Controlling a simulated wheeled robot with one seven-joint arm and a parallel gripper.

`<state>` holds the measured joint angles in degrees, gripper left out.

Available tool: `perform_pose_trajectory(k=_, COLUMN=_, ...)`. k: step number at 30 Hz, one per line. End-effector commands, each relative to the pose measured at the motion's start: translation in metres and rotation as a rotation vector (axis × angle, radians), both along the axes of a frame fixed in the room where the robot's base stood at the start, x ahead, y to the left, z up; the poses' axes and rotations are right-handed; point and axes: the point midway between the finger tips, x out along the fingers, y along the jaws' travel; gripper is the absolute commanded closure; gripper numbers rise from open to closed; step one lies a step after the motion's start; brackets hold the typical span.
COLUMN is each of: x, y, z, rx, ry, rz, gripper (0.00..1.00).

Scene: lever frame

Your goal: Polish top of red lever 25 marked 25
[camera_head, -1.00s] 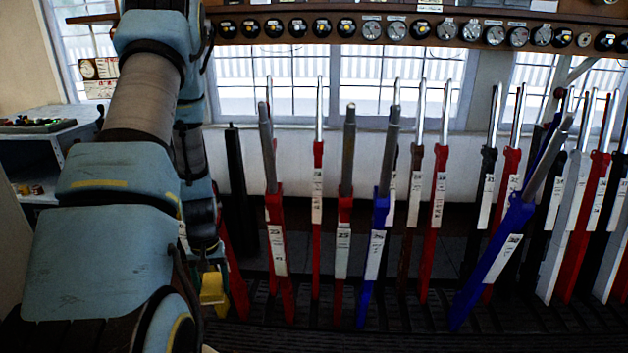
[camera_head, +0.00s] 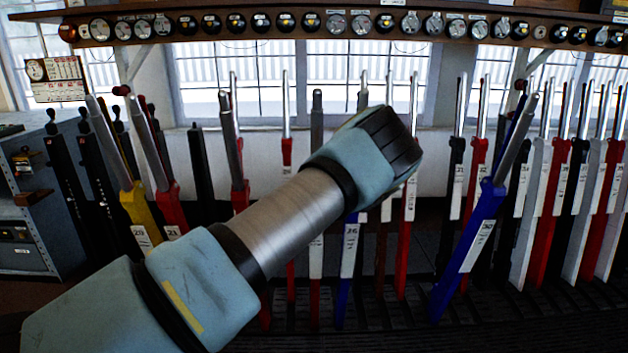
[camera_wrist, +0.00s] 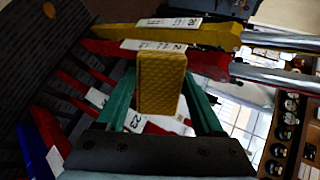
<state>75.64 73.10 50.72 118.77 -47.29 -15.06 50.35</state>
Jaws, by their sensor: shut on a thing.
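In the head view, the grey handle of a red lever (camera_head: 317,125), which seems to be lever 25, rises behind my arm. My arm covers its middle, and its label shows below but is too small to read surely. Just right of it stands a blue lever (camera_head: 344,290). In the wrist view, my gripper (camera_wrist: 162,88) has green fingers shut on a yellow sponge (camera_wrist: 161,84). The sponge is clear of any lever handle top that I can see. In the head view, my gripper is hidden behind my own wrist.
A yellow lever (camera_head: 138,210) and a red lever (camera_head: 170,205) lean out at the left. A blue lever (camera_head: 470,235) leans out at the right. A shelf of round instruments (camera_head: 335,22) runs above the levers. A grey cabinet (camera_head: 45,215) stands at the left.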

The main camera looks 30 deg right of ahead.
Motion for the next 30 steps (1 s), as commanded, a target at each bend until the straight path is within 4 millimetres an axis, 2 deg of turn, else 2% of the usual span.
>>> perform_pose_trajectory(k=5, x=0.009, y=-0.066, z=0.032, rx=0.081, ry=-0.250, rz=-0.272, gripper=0.75)
perform_pose_trajectory(k=8, x=0.006, y=-0.115, z=0.061, rx=0.093, ry=-0.397, rz=-0.430, gripper=0.75)
perform_pose_trajectory(k=12, x=-0.012, y=-0.180, z=0.105, rx=0.076, ry=-0.561, rz=-0.604, gripper=0.75)
perform_pose_trajectory(k=15, x=-0.032, y=-0.221, z=0.133, rx=0.054, ry=-0.646, rz=-0.699, gripper=0.75)
perform_pose_trajectory(k=18, x=-0.052, y=-0.251, z=0.157, rx=0.032, ry=-0.706, rz=-0.766, gripper=0.75)
perform_pose_trajectory(k=21, x=-0.069, y=-0.273, z=0.174, rx=0.015, ry=-0.743, rz=-0.810, gripper=0.75)
perform_pose_trajectory(k=24, x=-0.080, y=-0.285, z=0.185, rx=0.005, ry=-0.763, rz=-0.836, gripper=0.75)
perform_pose_trajectory(k=30, x=-0.080, y=-0.292, z=0.192, rx=0.000, ry=-0.775, rz=-0.846, gripper=0.75)
